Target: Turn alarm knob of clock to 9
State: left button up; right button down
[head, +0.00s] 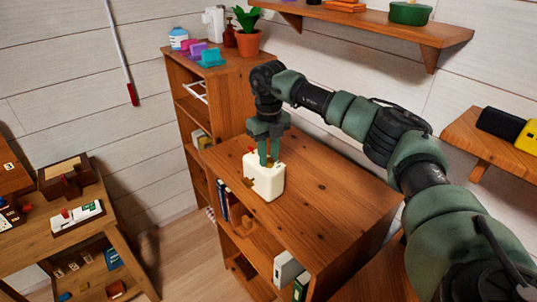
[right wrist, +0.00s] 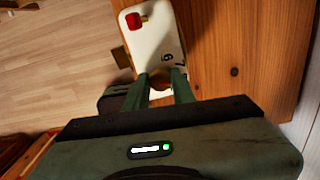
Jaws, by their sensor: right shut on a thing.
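The clock (head: 264,184) is a cream box with rounded edges, upright near the front left of the wooden cabinet top. It also shows in the right wrist view (right wrist: 150,45). A red knob (right wrist: 134,20) sits on its top, at the end away from my gripper. My right gripper (head: 269,163) reaches down from above, its fingers shut on a small brownish knob (right wrist: 160,81) on the clock's top. A small dark mark (right wrist: 167,58), like a digit, shows beside that knob; I cannot read it surely. A brass part (head: 248,182) sticks out of the clock's side. My left gripper is not in view.
The cabinet top (head: 325,190) around the clock is bare. A taller shelf (head: 190,85) behind carries a potted plant (head: 247,38) and coloured items. A wall shelf (head: 380,25) hangs above at the back. A wooden desk (head: 75,235) with small objects stands at left.

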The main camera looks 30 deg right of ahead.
jog(key=m, duration=0.5)
jog(key=shift+p, duration=0.35)
jog(key=shift+m, duration=2.4)
jog(key=c, duration=1.2)
grip_release()
jog(key=shift+o, duration=0.2)
jog(key=shift+s, duration=0.1)
